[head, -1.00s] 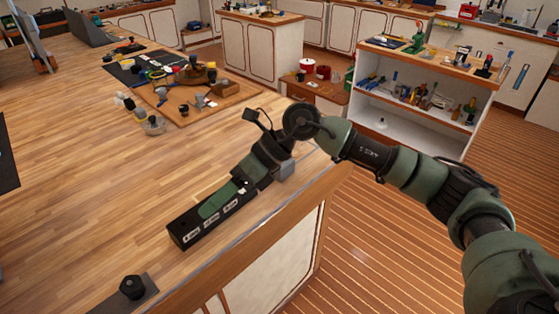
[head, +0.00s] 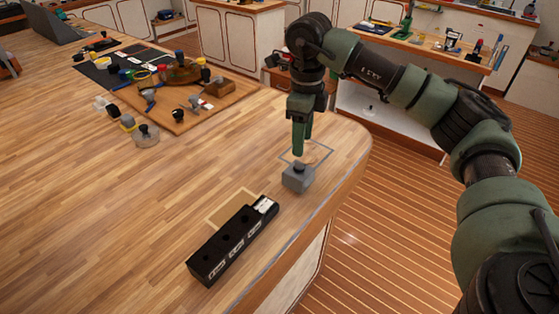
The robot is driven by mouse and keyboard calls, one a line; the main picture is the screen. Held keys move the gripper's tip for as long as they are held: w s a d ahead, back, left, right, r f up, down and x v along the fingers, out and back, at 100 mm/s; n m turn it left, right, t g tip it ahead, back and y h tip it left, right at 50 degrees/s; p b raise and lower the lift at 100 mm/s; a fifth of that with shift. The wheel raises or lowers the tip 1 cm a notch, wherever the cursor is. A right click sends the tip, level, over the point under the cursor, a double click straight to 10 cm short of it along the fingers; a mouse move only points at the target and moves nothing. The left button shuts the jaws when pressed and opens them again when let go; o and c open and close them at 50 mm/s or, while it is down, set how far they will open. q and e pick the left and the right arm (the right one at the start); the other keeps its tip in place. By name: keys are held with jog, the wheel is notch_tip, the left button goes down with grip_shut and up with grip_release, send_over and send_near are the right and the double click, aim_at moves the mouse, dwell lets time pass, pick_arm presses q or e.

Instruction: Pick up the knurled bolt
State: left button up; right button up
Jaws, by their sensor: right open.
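A small dark round piece (head: 299,167) stands upright on top of a grey block (head: 298,180) near the bench's right edge. It may be the knurled bolt, but its surface is too small to make out. My right gripper (head: 299,152) points straight down just above it, with green fingers that overlap in this view. It is open, and I cannot tell whether the fingertips touch the dark piece. A long black block (head: 222,254) with several round holes and white labels lies in front, to the left of the grey block. My left gripper is not in view.
Outlined rectangles mark the bench beside both blocks. The wooden bench top (head: 90,210) is mostly clear at left.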

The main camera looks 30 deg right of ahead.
aim_at(300, 166)
jog(key=shift+w, duration=0.25)
jog(key=shift+f, duration=0.35)
jog(key=shift+s+d+f+p, duration=0.1)
jog(key=shift+s+f+p, duration=0.25)
jog(key=shift+f, duration=0.3)
jog(key=shift+s+f+p, duration=0.15)
jog(key=shift+f+p, duration=0.3)
jog(key=shift+f, duration=0.15)
jog(key=f, duration=0.1)
jog(key=f+p, duration=0.1)
jog(key=f, duration=0.1)
jog(key=shift+w+a+f, duration=0.2)
jog(key=shift+w+f, duration=0.05)
jog(key=shift+f, duration=0.4)
grip_shut()
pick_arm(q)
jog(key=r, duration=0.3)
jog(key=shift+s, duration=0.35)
